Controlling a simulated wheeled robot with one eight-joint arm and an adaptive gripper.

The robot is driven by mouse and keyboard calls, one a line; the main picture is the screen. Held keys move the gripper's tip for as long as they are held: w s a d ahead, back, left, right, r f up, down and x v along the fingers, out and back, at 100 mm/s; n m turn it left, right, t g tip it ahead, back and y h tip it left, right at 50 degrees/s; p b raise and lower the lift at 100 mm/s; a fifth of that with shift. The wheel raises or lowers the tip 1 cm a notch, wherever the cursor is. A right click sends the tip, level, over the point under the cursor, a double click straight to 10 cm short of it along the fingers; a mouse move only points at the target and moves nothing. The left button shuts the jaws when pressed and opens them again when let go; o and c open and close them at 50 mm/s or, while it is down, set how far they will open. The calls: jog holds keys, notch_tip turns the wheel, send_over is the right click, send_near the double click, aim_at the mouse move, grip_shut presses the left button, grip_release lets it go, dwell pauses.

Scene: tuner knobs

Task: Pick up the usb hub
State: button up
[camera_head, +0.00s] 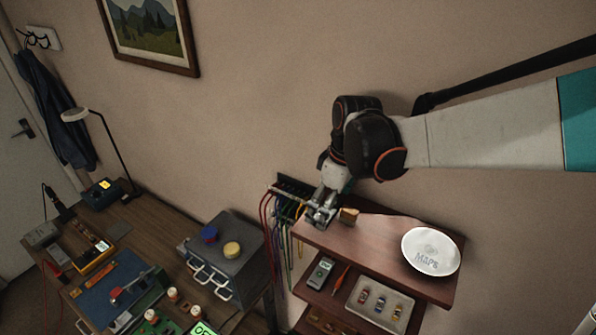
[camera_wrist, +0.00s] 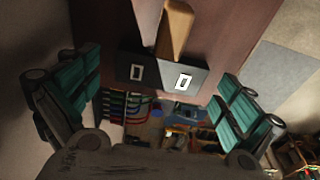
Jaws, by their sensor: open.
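What looks like the usb hub (camera_wrist: 160,78) is a dark grey box with two light-framed ports, at the near edge of the brown shelf top in the wrist view. My gripper (camera_wrist: 158,86) is open, with one teal-padded finger on each side of the box and a visible gap to both. In the head view my gripper (camera_head: 321,213) is at the left end of the shelf top and largely hides the hub. I cannot tell how far above the shelf the fingertips are.
A wooden block (camera_head: 349,215) stands right beside the gripper; it also shows behind the hub in the wrist view (camera_wrist: 175,28). A white plate (camera_head: 431,251) lies on the shelf top (camera_head: 365,244). Coloured cables (camera_head: 268,215) hang left of the shelf. A cluttered workbench stands further left.

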jog(key=shift+c, duration=0.6)
jog(key=c, duration=1)
jog(key=shift+o, duration=0.2)
